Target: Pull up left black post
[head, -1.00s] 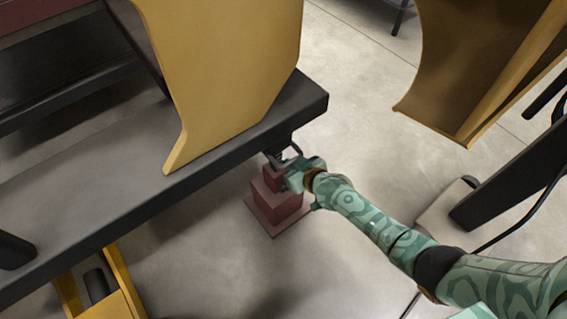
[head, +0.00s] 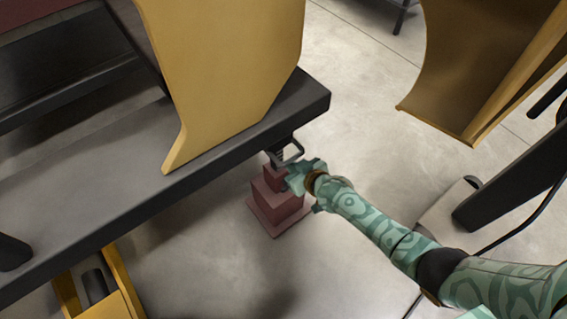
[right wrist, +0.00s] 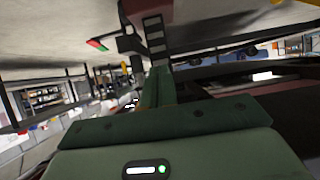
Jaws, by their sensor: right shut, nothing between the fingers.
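A black post with a loop-shaped handle (head: 289,151) hangs under the end of the dark beam (head: 240,140) in the head view. My right gripper (head: 290,178) is just below and beside the loop, appearing apart from it, shut and empty. In the right wrist view, the shut fingers (right wrist: 157,88) point towards a dark slotted upright piece (right wrist: 155,38), which seems to be the post; the gap between them is hard to judge. My left gripper is in neither view.
A stepped dark-red block (head: 275,205) stands on the concrete floor below the beam end. A large yellow panel (head: 220,70) rises above the beam. Another yellow shell (head: 480,60) is at upper right. Open floor (head: 350,100) lies between them.

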